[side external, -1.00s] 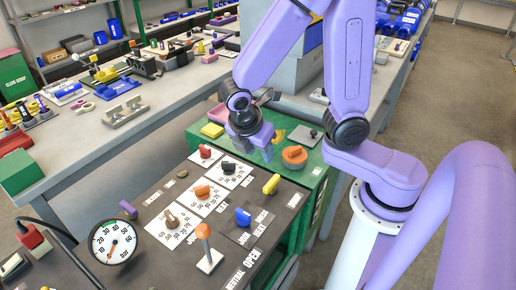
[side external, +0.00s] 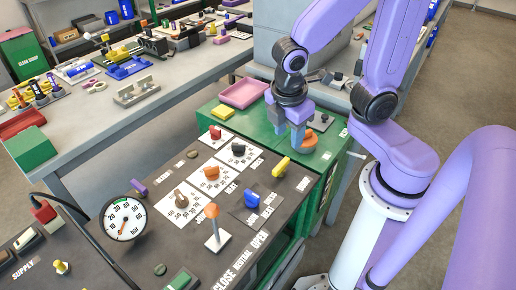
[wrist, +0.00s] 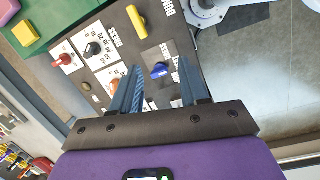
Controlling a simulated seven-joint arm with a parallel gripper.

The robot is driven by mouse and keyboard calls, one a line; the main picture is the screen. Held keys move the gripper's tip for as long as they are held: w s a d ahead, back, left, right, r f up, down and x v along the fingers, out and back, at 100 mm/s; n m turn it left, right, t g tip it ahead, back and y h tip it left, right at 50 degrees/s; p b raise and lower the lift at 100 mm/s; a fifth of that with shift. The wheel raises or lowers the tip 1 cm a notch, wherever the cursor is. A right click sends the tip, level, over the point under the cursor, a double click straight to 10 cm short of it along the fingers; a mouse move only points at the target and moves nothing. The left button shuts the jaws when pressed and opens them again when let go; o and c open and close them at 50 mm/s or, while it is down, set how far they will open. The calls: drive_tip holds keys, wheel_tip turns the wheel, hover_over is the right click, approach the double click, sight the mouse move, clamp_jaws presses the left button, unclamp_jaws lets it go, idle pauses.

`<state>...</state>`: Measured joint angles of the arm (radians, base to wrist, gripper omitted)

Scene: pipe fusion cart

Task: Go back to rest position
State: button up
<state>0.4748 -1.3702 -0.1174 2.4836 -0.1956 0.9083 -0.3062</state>
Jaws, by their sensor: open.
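The rest position itself is not marked in view.
The panel carries a yellow handle (side external: 281,167), a red knob (side external: 215,132), an orange-topped lever (side external: 212,225) and a pressure gauge (side external: 123,217). A pink tray (side external: 243,93) and a yellow block (side external: 222,112) lie on the green top. A grey bench (side external: 75,130) with parts stands behind.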

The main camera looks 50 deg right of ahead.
drive_tip(key=s+r+m+y, duration=0.2)
drive_tip(key=s, duration=0.7)
drive_tip(key=shift+d+r+m+y, duration=0.2)
drive_tip(key=shift+r+m+y, duration=0.1)
drive_tip(key=shift+r, duration=0.05)
drive_tip(key=shift+w, duration=0.1)
idle(0.4)
